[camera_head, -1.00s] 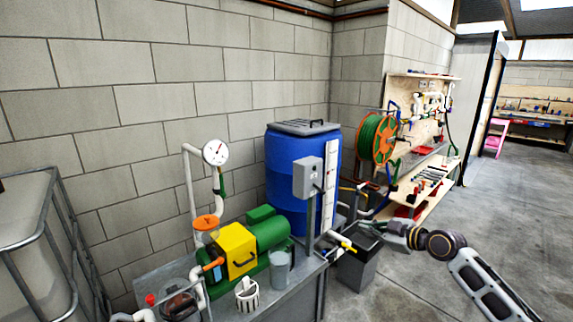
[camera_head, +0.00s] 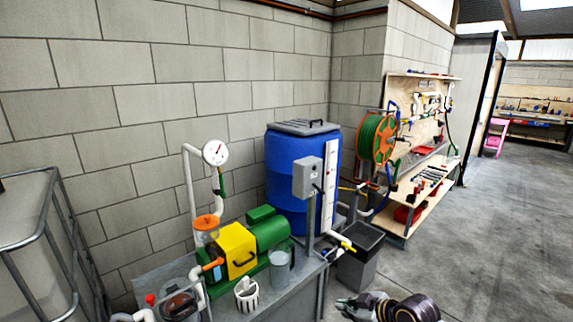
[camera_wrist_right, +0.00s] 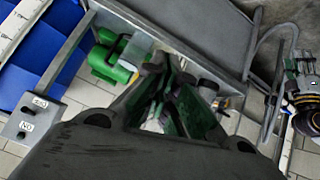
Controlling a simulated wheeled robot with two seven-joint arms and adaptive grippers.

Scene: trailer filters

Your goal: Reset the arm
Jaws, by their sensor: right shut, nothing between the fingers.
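My right gripper (camera_head: 348,302) is low at the bottom edge of the head view, in front of the dark grey bin, its fingers pointing left. Part of my right wrist and arm is cut off by the frame. In the right wrist view the same gripper (camera_wrist_right: 166,72) fills the middle, its fingers together with nothing held between them. My left gripper does not show in the head view.
A bench (camera_head: 291,302) carries a green and yellow pump (camera_head: 237,251) and a clear jug (camera_head: 280,269). Behind stand a blue barrel (camera_head: 285,180) and a grey switch box (camera_head: 307,177). An open bin (camera_head: 357,268) stands beside the bench. The floor on the right is clear.

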